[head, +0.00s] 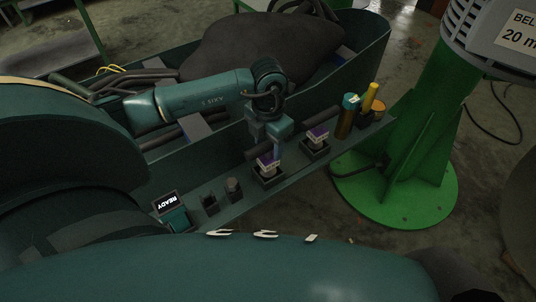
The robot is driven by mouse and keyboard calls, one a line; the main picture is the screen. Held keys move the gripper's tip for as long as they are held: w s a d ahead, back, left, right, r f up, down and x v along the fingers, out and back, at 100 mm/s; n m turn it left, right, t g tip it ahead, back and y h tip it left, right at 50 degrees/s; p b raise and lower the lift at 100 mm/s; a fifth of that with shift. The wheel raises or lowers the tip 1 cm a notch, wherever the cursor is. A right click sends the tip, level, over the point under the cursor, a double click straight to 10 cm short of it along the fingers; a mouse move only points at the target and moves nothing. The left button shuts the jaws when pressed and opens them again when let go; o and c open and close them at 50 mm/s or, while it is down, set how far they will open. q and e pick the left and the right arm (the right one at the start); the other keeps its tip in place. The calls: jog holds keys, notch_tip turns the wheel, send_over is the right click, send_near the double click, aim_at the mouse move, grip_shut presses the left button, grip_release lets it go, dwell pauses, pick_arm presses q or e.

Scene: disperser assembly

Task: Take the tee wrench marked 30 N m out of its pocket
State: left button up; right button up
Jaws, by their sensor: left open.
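Two purple-topped pieces with pale labels stand in dark square sockets on a narrow green shelf (230,207). One is the nearer piece (268,162) and the other is farther right (317,135). They look like the tee wrenches, but their markings are too small to read. My left gripper (277,150) is open and points down just above and behind the nearer purple piece. I cannot tell whether its fingers touch that piece. My right gripper does not show.
A small READY display (168,201) and two dark holders (222,195) sit left on the shelf. A green pedestal (410,150) rises beyond. A dark sack (250,50) lies behind.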

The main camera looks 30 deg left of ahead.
pick_arm(q)
jog(key=shift+f, duration=0.5)
jog(key=shift+r, duration=0.1)
grip_shut()
